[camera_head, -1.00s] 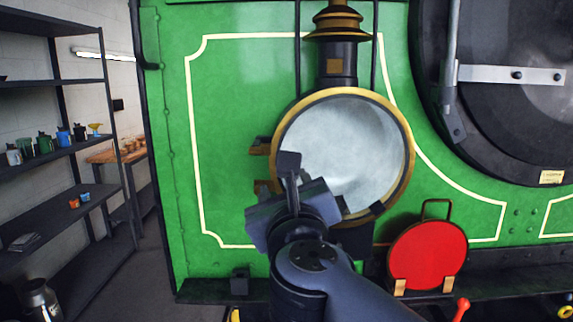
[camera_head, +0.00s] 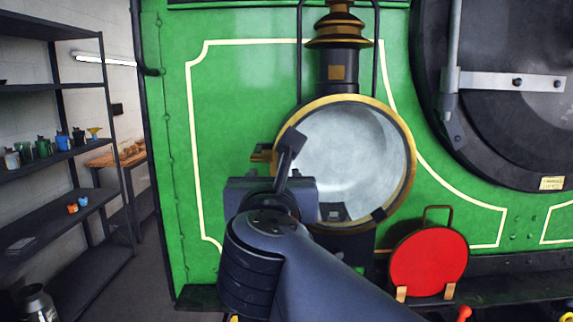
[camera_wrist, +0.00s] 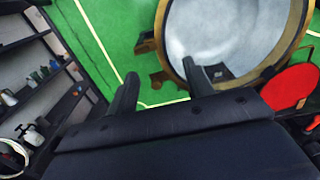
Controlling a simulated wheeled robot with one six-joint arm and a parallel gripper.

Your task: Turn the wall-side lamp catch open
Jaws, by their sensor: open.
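The round lamp with a brass rim (camera_head: 410,150) and pale glass is on the green front. Two brown-brass tabs stick out from its left side in the wrist view: an upper tab (camera_wrist: 146,44) and a lower tab (camera_wrist: 162,78). In the head view the upper tab (camera_head: 261,152) shows; my gripper hides the lower one. A black clip (camera_head: 378,213) sits on the lower right rim. I cannot tell which fitting is the catch. My gripper (camera_wrist: 160,70) is open and empty, its fingers pointing toward the lamp's left edge, with the lower tab appearing between them.
A red disc (camera_head: 428,262) with a handle stands right of the lamp on the dark ledge. A shelf rack (camera_head: 62,88) with cans and jugs stands at the left. A large black round door (camera_head: 500,130) is at the right. Green panel left of the lamp is clear.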

